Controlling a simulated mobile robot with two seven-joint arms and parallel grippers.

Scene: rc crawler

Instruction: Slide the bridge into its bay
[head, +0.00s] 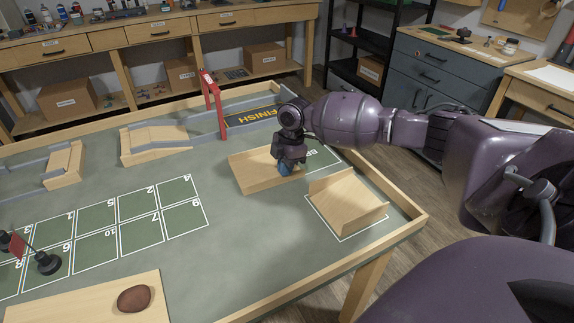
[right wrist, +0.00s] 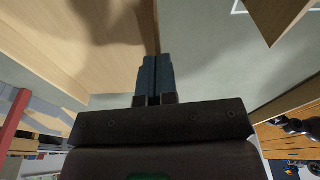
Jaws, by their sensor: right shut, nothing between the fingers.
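A light wooden piece with a raised back wall, which I take for the bridge (head: 250,182), lies on the green table just left of a white-outlined bay (head: 322,156) whose lettering starts "BR". My right gripper (head: 288,168) is shut and empty, low at the right end of this piece. In the right wrist view the closed fingertips (right wrist: 155,72) are beside the edge of a wooden panel (right wrist: 70,45); whether they touch it I cannot tell. The bay is partly hidden by my arm and the piece. My left gripper is not in view.
A second wooden piece (head: 347,200) sits in another white outline at the right. The table's raised wooden rim (head: 385,188) runs beyond it. A red gate (head: 213,103) and finish strip (head: 252,117) stand behind. Numbered squares (head: 140,210) fill the left; a brown stone (head: 134,298) lies in front.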

